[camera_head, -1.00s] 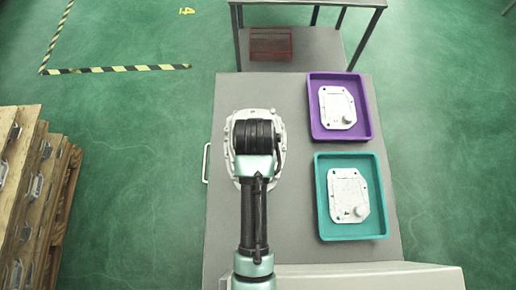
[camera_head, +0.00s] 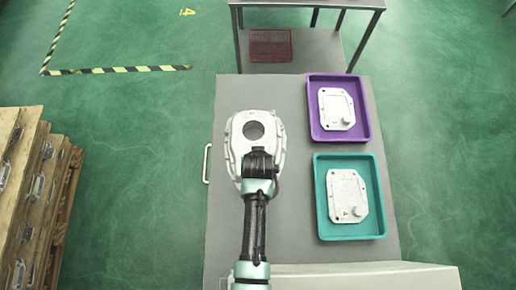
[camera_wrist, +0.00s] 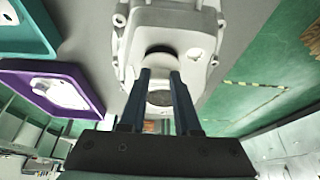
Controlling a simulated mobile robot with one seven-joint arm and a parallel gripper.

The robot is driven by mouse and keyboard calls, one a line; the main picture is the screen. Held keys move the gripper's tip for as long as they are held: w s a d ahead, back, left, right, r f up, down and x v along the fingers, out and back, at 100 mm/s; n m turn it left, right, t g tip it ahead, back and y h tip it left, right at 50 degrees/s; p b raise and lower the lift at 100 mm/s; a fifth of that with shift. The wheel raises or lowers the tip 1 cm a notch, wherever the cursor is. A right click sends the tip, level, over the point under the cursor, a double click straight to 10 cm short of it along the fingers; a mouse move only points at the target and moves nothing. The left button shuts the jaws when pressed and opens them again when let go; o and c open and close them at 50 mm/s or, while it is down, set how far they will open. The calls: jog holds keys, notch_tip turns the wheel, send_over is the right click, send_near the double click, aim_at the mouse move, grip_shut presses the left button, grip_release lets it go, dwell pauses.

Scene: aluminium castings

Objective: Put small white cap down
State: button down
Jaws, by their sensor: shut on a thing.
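My gripper (camera_head: 259,160) is over the near part of a large pale casting (camera_head: 238,142) on the grey table; my wrist hides that part in the head view. In the wrist view, the two dark fingers (camera_wrist: 160,73) are a little apart, with a small white cap (camera_wrist: 160,62) between their tips, pale against the pale casting (camera_wrist: 180,22). I cannot tell whether the cap touches the casting. The casting has a large round hole, clear in the head view.
A purple tray (camera_head: 316,108) and a teal tray (camera_head: 321,196) stand on the right of the table (camera_head: 300,250), each with a white plate casting. Behind is a shelf frame with a red basket (camera_head: 270,44). Wooden pallets (camera_head: 30,190) stand at the left.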

jog(key=c, duration=0.6)
grip_release()
jog(key=shift+f, duration=0.15)
jog(key=shift+s, duration=0.1)
jog(key=v, duration=1.2)
jog(key=w+d+r+t+h, duration=0.1)
jog(key=w+d+r+t, duration=0.15)
jog(key=w+r, duration=0.5)
jog(key=w+d+r+t, duration=0.2)
jog(key=w+r+t, duration=0.25)
jog(key=r, duration=0.65)
jog(key=w+r+t, duration=0.4)
jog(key=r+t, duration=0.1)
jog(key=r, duration=1.2)
jog(key=s+a+r+t, duration=0.1)
jog(key=s+r+t, duration=0.2)
jog(key=r, duration=0.8)
jog(key=s+a+r+t, duration=0.2)
jog(key=s+r+t, duration=0.2)
jog(key=r, duration=0.6)
jog(key=s+a+r+t, duration=0.1)
jog(key=s+r+t, duration=0.2)
jog(key=r, duration=0.8)
jog(key=shift+s+a+r+t+y, duration=0.1)
jog(key=shift+s+r+t+y, duration=0.1)
jog(key=shift+s, duration=0.4)
jog(key=shift+s+a+r+t+y, duration=0.1)
jog(key=shift+s+r+t, duration=0.1)
jog(key=shift+s, duration=0.35)
